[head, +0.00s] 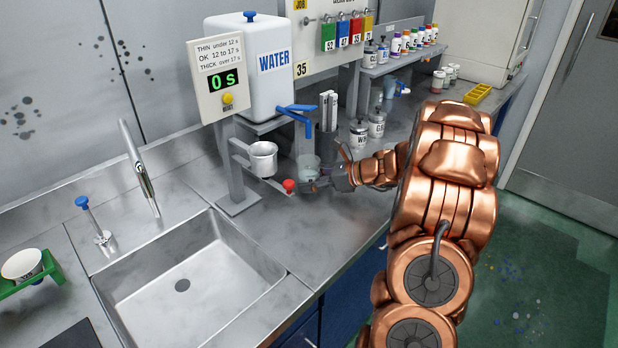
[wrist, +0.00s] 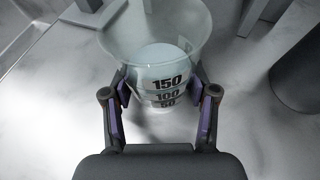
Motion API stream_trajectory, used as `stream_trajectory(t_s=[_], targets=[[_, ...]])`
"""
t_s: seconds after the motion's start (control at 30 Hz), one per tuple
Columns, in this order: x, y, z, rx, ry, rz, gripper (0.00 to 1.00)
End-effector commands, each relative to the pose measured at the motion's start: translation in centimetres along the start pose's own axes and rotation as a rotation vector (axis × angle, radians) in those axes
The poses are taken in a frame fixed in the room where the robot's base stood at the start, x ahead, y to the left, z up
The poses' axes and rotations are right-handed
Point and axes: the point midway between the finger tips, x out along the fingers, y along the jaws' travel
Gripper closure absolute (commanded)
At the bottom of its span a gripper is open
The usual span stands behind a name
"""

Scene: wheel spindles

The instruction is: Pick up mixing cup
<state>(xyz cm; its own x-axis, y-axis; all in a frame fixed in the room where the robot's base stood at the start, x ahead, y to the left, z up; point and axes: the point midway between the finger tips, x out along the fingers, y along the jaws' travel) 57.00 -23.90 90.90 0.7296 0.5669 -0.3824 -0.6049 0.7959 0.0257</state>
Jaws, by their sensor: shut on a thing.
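The mixing cup (wrist: 165,50) is a clear, flared cup with dark 150, 100 and 50 marks, upright in the wrist view. My gripper (wrist: 162,92) has one finger on each side of the cup and is shut on it. In the head view the cup (head: 308,166) is small and pale, on or just above the steel counter below the blue tap; I cannot tell whether it touches the counter. My gripper (head: 322,182) reaches it from the right and partly hides it. The cup looks empty, but this is hard to tell.
A white water tank (head: 262,75) with a blue tap (head: 297,115) stands behind the cup. A metal cup (head: 263,158) in a holder and a red knob (head: 289,185) are close on the left. Lidded jars (head: 358,134) stand behind. The sink (head: 190,285) lies front left.

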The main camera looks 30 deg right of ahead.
Motion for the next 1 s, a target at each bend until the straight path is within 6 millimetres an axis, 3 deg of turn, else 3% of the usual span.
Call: stream_trajectory(t_s=[0.23, 0.43, 1.0], targets=[[-0.3, 0.0, 0.9, -0.003, 0.000, 0.000, 0.82], [-1.4, 0.1, 3.5, -0.005, -0.002, -0.002, 0.82], [-13.6, 1.3, -0.6, -0.001, -0.001, -0.004, 0.82]])
